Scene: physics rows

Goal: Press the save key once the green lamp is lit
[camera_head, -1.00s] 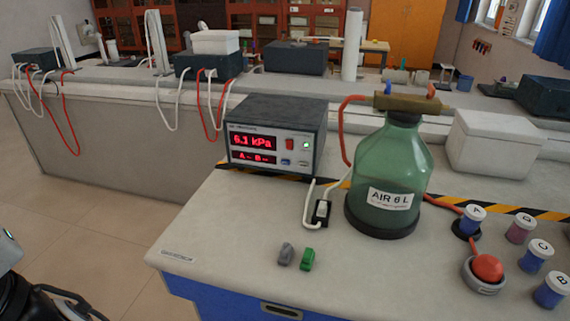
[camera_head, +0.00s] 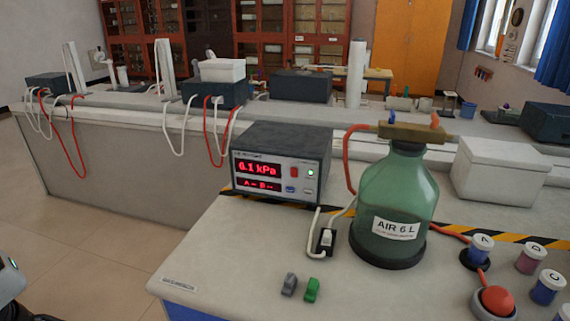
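A red switch (camera_head: 294,172) sits above the blue key. My gripper is not in view.
A green bottle (camera_head: 396,195) marked AIR 6 L stands right of the meter, with a red hose. A small switch (camera_head: 326,240), grey and green clips (camera_head: 311,290), a red bulb (camera_head: 495,300) and lidded jars (camera_head: 546,288) lie nearer. The bench's front left is clear.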

